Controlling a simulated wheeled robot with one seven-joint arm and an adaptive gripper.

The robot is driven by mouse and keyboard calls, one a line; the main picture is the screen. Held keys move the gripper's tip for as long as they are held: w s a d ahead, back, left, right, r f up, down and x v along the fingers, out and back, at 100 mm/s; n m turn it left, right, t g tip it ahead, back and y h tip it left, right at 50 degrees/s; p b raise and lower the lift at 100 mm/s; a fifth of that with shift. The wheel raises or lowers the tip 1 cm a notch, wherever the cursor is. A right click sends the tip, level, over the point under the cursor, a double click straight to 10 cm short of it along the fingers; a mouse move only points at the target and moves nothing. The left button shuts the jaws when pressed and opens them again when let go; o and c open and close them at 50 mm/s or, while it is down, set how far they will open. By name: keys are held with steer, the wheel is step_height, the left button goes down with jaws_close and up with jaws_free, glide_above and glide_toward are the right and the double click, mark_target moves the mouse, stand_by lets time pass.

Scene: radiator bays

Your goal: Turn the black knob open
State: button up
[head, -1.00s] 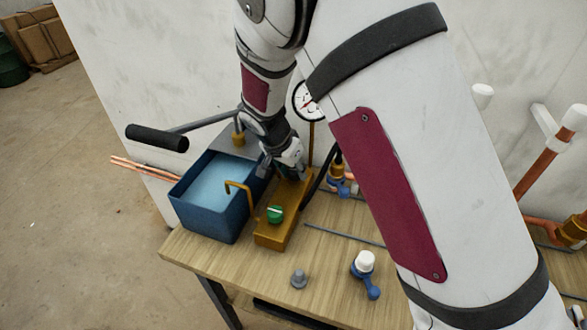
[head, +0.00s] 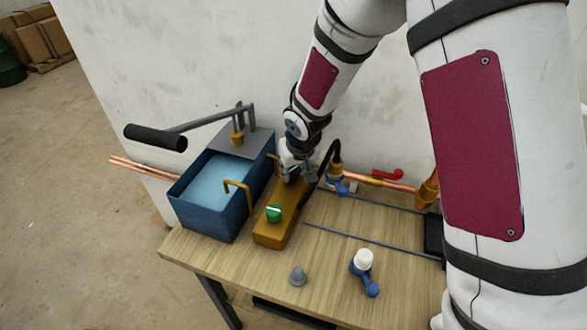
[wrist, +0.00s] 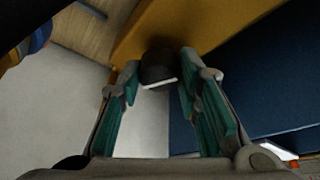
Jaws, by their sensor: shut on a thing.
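The black knob (wrist: 157,62) sits on the yellow block and carries a white mark line on its near face. In the wrist view it is between the fingertips of my gripper (wrist: 158,78), which is shut on it. In the head view my gripper (head: 289,174) is at the far end of the yellow block (head: 268,233) and hides the black knob. A green knob (head: 273,213) with a white mark line stands nearer on the same block.
A blue tank (head: 208,222) of water stands left of the block, with a black-handled pump lever (head: 157,137) above. A grey fitting (head: 298,277) and a white-capped blue valve (head: 364,262) stand at the front. Copper pipe (head: 385,184) runs behind.

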steer(key=n+p, duration=0.1)
steer(key=n, duration=0.1)
steer(key=n+y, duration=0.1)
steer(key=n, duration=0.1)
steer(key=shift+d+n+g+y+p, duration=0.2)
steer(key=shift+n+g+y+p, duration=0.1)
steer(key=shift+p, duration=0.05)
stand_by(0.4)
steer(key=o, duration=1.1)
steer(key=shift+o, duration=0.2)
steer(key=v, duration=1.2)
steer(key=shift+w, duration=0.15)
